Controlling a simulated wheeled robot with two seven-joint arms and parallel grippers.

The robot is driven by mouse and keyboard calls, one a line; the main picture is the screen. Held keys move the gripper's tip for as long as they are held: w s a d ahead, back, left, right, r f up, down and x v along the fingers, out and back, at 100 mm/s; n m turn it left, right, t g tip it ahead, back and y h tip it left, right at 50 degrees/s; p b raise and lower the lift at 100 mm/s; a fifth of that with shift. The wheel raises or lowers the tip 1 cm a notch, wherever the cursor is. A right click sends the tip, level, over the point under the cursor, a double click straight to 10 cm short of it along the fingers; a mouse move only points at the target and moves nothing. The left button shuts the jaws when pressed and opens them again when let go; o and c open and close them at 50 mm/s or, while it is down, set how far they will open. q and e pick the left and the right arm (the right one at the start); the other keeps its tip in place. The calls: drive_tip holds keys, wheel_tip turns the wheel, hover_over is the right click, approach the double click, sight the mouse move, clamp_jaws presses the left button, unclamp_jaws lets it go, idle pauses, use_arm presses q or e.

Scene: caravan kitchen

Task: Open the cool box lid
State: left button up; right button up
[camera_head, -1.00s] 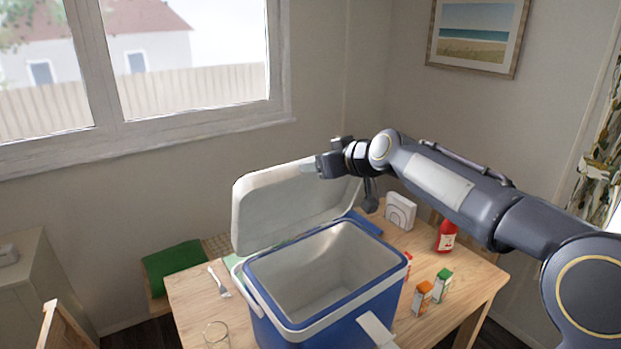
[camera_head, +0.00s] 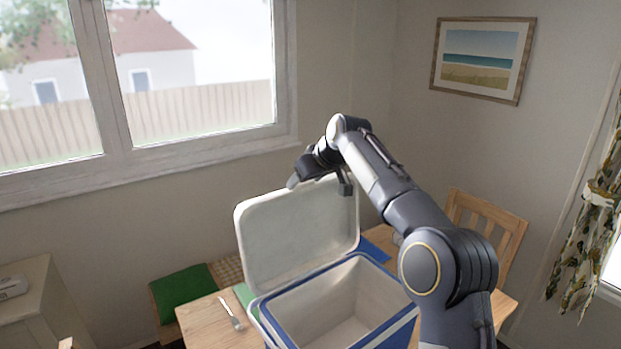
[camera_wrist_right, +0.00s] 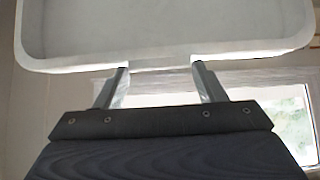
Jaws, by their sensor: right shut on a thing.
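The cool box (camera_head: 340,295) stands on the table, blue outside with a pale inside that is open to view. Its whitish lid (camera_head: 292,238) is raised and stands nearly upright at the back of the box. My right gripper (camera_head: 319,182) is at the lid's top edge, shut on it. In the right wrist view, the two fingers of the gripper (camera_wrist_right: 158,78) reach up to the rim of the lid (camera_wrist_right: 165,35), at a small tab between them. My left gripper is not in view.
The wooden table (camera_head: 205,318) shows around the box, with a fork (camera_head: 230,313) on its left. A chair (camera_head: 500,225) stands behind the table at right. The window (camera_head: 190,70) wall is behind the lid.

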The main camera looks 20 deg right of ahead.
drive_tip(key=shift+w+r, duration=0.15)
drive_tip(key=shift+r, duration=0.25)
drive_tip(key=o, duration=1.3)
drive_tip(key=shift+o, duration=0.5)
drive_tip(key=shift+f, duration=0.15)
drive_tip(key=b+v, duration=0.1)
drive_tip(key=v, duration=0.6)
drive_tip(key=shift+s+r, duration=0.3)
